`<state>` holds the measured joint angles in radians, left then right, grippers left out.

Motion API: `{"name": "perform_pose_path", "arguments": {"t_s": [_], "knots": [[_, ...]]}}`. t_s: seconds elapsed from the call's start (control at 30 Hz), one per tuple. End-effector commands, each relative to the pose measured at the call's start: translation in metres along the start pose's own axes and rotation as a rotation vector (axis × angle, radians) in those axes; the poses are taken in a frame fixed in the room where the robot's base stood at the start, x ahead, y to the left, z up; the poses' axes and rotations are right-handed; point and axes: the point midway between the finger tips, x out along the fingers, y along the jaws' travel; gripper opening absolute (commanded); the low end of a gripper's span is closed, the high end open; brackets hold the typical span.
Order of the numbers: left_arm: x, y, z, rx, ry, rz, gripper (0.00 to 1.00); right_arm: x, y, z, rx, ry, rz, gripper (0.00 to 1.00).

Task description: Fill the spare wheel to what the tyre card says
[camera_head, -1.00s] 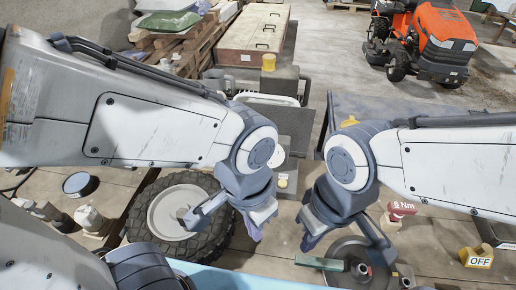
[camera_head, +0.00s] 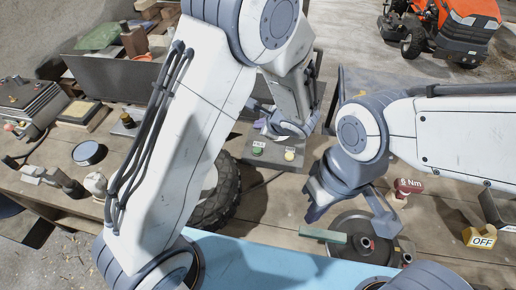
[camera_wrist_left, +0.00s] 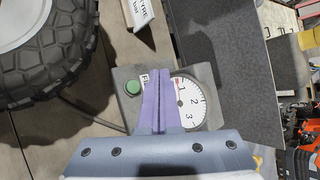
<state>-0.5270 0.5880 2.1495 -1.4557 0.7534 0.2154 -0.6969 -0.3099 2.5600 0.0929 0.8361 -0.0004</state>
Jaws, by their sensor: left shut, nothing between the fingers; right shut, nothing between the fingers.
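The spare wheel is a black knobbly tyre (camera_head: 222,198) mostly hidden behind my left arm. It also shows at upper left in the left wrist view (camera_wrist_left: 75,75). A grey box (camera_head: 272,158) beside it has a green button (camera_head: 257,151), a yellow button (camera_head: 289,154) and a white dial (camera_wrist_left: 190,108) marked 1, 2, 3; its needle is unclear. A white card (camera_wrist_left: 143,12) with partly cut-off print stands behind. My left gripper (camera_wrist_left: 161,75) is shut and empty above the box, between green button and dial. My right gripper (camera_head: 317,213) is shut and empty above the bench.
A round grinder-like disc (camera_head: 350,252) and green block (camera_head: 323,234) are below my right gripper. A red "Nm" block (camera_head: 408,186) and yellow "OFF" block (camera_head: 480,238) lie to the right. An orange mower (camera_head: 465,30) stands behind.

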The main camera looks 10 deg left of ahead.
Motion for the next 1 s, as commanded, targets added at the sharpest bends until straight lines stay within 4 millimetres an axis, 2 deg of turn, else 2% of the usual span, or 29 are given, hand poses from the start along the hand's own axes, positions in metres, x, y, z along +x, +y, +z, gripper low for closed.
{"name": "perform_pose_path", "arguments": {"t_s": [0.57,0.77,1.0], "knots": [[0.008,0.001,-0.006,0.019,0.002,-0.011,0.00,0.004,0.000,0.000,0.000,0.000,0.000,0.00],[0.021,0.011,-0.015,0.020,0.001,-0.011,0.00,0.018,0.001,0.001,0.000,0.000,0.000,0.00],[0.045,0.029,-0.032,0.020,0.001,-0.010,0.00,0.043,0.003,0.002,0.000,0.000,0.000,0.00]]}}
